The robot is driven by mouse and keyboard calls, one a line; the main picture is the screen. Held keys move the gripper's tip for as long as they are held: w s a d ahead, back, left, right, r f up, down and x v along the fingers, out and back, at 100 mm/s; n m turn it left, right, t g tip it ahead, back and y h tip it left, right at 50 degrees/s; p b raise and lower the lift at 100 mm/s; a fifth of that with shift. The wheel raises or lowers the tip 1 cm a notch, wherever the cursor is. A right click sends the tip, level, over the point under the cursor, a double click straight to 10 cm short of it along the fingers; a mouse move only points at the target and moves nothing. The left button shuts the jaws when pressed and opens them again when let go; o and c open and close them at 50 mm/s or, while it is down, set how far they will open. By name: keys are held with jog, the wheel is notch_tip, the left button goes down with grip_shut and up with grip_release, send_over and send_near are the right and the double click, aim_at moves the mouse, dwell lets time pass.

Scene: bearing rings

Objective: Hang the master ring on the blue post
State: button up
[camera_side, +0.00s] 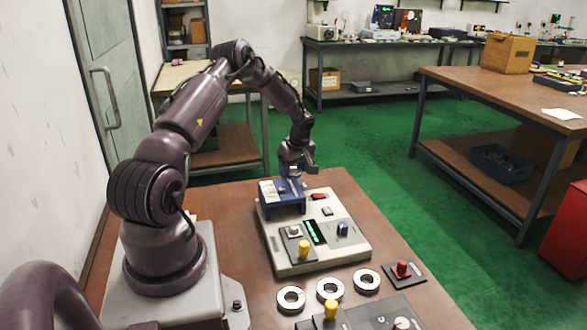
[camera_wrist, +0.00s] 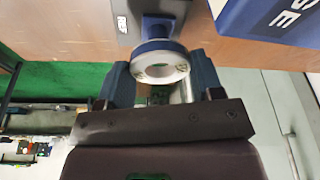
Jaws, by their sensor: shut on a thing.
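In the wrist view, my gripper (camera_wrist: 160,78) is shut on a pale ring (camera_wrist: 180,70) with small dark marks on its face, held between two dark blue fingers. A blue post (camera_wrist: 157,27) on a grey plate (camera_wrist: 122,14) shows just above the ring in that picture. The ring's upper edge overlaps the post's lower part, and I cannot tell whether they touch or whether the ring is around it. In the side view, my gripper (camera_side: 298,166) is beyond the blue block on the device. The held ring is not clear there, and that post is not distinguishable.
The blue block's lettered side (camera_wrist: 270,14) is close by.

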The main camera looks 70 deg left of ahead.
jog(key=shift+f, duration=0.15)
jog(key=shift+f, duration=0.8)
jog(key=shift+f, duration=0.75)
dwell(1.0)
jog(key=o, duration=1.1)
jog(key=shift+o, duration=0.2)
jog(key=shift+r, duration=3.75)
